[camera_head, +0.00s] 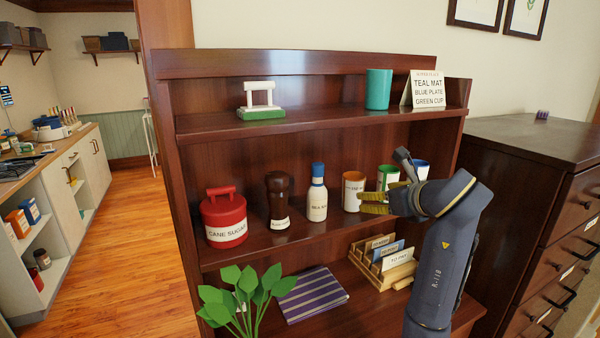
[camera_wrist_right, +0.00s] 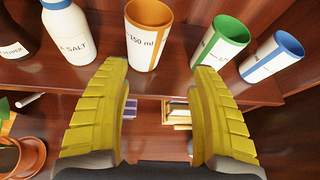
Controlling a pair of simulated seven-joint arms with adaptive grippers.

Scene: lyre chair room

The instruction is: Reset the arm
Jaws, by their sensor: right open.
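My right arm comes in from the lower right in the head view. Its gripper (camera_head: 361,203) has yellow fingers pointing left, in front of the middle shelf. In the right wrist view the gripper (camera_wrist_right: 155,75) is open, with nothing between its fingers. Beyond the fingertips stands an orange-rimmed cup marked 150 ml (camera_wrist_right: 148,38), apart from them. A green-rimmed cup (camera_wrist_right: 222,42) and a blue-rimmed cup (camera_wrist_right: 272,57) stand to its right, and the salt bottle (camera_wrist_right: 72,32) to its left. My left gripper is not in view.
The middle shelf also holds a red sugar canister (camera_head: 224,216) and a dark pepper mill (camera_head: 279,198). The top shelf holds a teal cup (camera_head: 378,89) and a sign (camera_head: 424,90). Below are a letter rack (camera_head: 383,266), a striped cloth (camera_head: 312,295) and a plant (camera_head: 245,292). A dresser (camera_head: 530,140) stands right.

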